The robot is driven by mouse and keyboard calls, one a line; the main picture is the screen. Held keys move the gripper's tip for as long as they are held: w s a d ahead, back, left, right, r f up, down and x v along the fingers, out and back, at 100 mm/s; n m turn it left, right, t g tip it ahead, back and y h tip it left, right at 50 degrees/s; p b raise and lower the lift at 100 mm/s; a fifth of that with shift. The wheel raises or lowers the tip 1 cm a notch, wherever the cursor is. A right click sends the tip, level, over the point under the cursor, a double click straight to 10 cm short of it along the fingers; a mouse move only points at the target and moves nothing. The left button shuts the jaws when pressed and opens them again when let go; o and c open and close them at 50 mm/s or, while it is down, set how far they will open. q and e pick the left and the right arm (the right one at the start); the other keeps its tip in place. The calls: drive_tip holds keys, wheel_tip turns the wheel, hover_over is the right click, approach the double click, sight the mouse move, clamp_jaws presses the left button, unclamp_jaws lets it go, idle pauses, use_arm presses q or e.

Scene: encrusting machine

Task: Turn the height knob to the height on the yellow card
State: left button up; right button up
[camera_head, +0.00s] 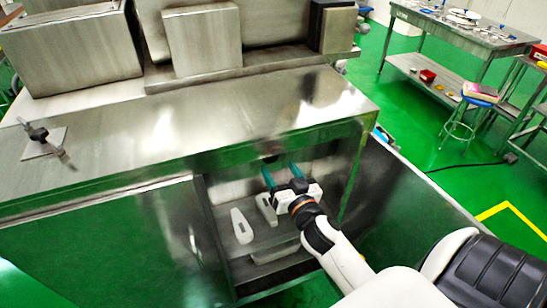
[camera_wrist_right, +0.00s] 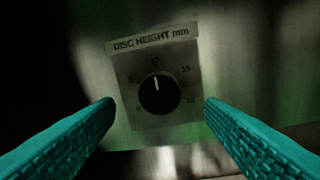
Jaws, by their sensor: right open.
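The height knob (camera_wrist_right: 159,95) is a round black dial on a grey plate labelled "DISC HEIGHT mm" (camera_wrist_right: 153,41). Its white pointer mark points up, near the 10 on the scale. My right gripper (camera_head: 281,172) reaches into the open bay in the machine's front. Its teal fingers (camera_wrist_right: 160,122) are open, one on each side of the knob in the wrist view, with nothing between them and no visible contact. I cannot make out the yellow card in either view. My left gripper is not in view.
The steel machine (camera_head: 200,125) overhangs the open bay. Pale slotted parts (camera_head: 241,226) lie on the bay's floor beneath my right gripper. A lever fitting (camera_head: 40,136) stands on the machine top at left. A blue stool (camera_head: 480,97) and a table (camera_head: 470,35) stand far right.

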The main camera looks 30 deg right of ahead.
sight(271, 158)
drive_tip(key=w, duration=0.4)
drive_tip(key=shift+w+d, duration=0.3)
drive_tip(key=shift+d, duration=0.1)
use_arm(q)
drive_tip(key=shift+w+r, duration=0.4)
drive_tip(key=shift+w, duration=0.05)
use_arm(e)
drive_tip(key=c, duration=1)
use_arm(q)
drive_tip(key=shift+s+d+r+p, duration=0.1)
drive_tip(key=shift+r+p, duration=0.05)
drive_tip(key=shift+p, duration=0.25)
